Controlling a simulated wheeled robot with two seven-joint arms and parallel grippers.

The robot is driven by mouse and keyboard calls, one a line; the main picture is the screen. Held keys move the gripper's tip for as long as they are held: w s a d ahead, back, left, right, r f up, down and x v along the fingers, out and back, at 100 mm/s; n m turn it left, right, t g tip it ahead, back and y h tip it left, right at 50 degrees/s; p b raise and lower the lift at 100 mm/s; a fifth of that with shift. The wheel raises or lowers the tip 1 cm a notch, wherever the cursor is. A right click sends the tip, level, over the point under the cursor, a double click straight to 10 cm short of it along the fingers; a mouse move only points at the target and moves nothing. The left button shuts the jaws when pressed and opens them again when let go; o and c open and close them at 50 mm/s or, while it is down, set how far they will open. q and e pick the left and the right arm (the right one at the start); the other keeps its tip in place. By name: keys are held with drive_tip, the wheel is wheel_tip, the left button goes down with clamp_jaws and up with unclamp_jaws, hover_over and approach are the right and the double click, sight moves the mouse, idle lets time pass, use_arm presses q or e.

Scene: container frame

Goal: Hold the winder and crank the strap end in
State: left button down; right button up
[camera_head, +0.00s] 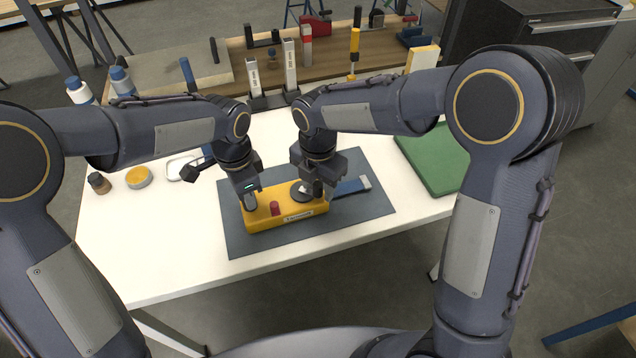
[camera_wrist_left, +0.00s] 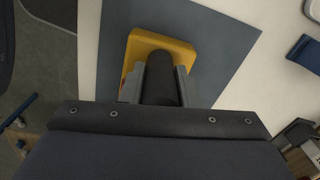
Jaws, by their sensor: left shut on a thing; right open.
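The yellow winder (camera_head: 262,222) lies on a dark grey mat (camera_head: 350,213) on the white table. It has a red knob (camera_head: 275,209) near its middle and a dark round crank part (camera_head: 301,191) at its right end. My left gripper (camera_head: 250,201) is shut on the dark upright grip of the winder; the left wrist view shows this grip (camera_wrist_left: 161,80) between the fingers. My right gripper (camera_head: 312,187) is open at the crank; whether it touches is hard to tell.
A green board (camera_head: 432,158) lies at the right of the table. A small jar (camera_head: 99,183), a yellow tin (camera_head: 138,177) and a white dish (camera_head: 181,168) stand at the left. Upright tools and holders (camera_head: 290,69) stand behind. The table's front is clear.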

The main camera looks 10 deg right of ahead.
clamp_jaws()
drive_tip(key=shift+s+m, duration=0.1)
drive_tip(key=shift+m, duration=0.2)
drive_tip(key=m, duration=0.2)
drive_tip(key=s+a+m, duration=0.1)
drive_tip(key=m, duration=0.1)
drive_tip(key=shift+a, duration=0.1)
drive_tip(key=m, duration=0.1)
drive_tip(key=a+m, duration=0.1)
drive_tip(key=m, duration=0.2)
drive_tip(key=shift+s+a+m, duration=0.2)
drive_tip(key=shift+s+m, duration=0.05)
drive_tip(key=shift+m, duration=0.15)
drive_tip(key=m, duration=0.2)
drive_tip(key=a+m, duration=0.1)
drive_tip(key=m, duration=0.1)
drive_tip(key=a+m, duration=0.1)
drive_tip(key=m, duration=0.1)
drive_tip(key=shift+w, duration=0.1)
drive_tip(key=m, duration=0.1)
drive_tip(key=a+m, duration=0.1)
drive_tip(key=m, duration=0.1)
drive_tip(key=w+m, duration=0.1)
drive_tip(key=m, duration=0.1)
drive_tip(key=shift+a+r, duration=0.1)
drive_tip(key=shift+a, duration=0.1)
